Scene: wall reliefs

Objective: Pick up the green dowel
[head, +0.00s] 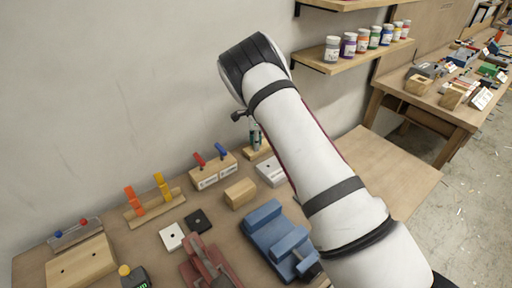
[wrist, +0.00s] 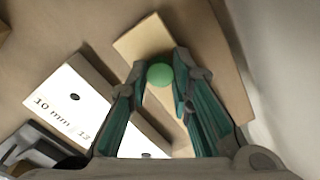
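The green dowel (wrist: 159,75) shows end-on as a round green top in the wrist view. It stands over a pale wooden block (wrist: 144,40), which also shows in the head view (head: 259,152). My gripper (wrist: 160,72) has one fingertip on each side of the dowel, and both appear to touch it with no clear gap. The dowel's lower part is hidden below its top. In the head view my arm covers most of the gripper, and only a small grey-green part shows above the block.
A white block with a hole, marked 10 mm (wrist: 72,100), lies beside the wooden block. A blue vise (head: 278,240), a plain wooden block (head: 240,193) and a rack with red and blue pieces (head: 213,172) are near. The wall (head: 110,90) rises close behind.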

